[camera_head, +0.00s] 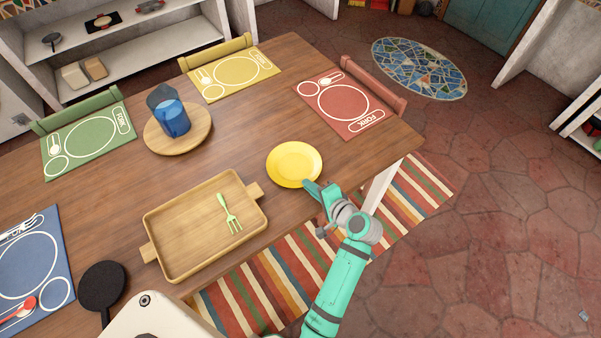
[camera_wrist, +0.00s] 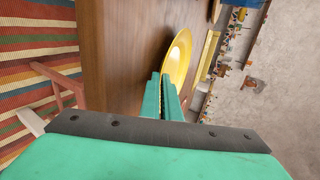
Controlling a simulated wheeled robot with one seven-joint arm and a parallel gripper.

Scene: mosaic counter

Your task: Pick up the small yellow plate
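The small yellow plate (camera_head: 294,164) is near the right front edge of the wooden table, face up. It also shows in the wrist view (camera_wrist: 180,57), just beyond my fingertips. My gripper (camera_head: 314,188) is at the plate's near right rim, coming in low from the table edge. In the wrist view, its two teal fingers (camera_wrist: 162,82) are close together with a narrow gap, and the plate's near rim runs in between them. They look shut on the rim. I cannot tell whether the plate is clear of the table.
A wooden tray (camera_head: 158,237) with a green fork (camera_head: 230,214) lies left of the plate. A round board (camera_head: 195,137) holds a blue cup (camera_head: 174,119). A red placemat (camera_head: 338,103) is behind the plate. Bare tabletop surrounds the plate.

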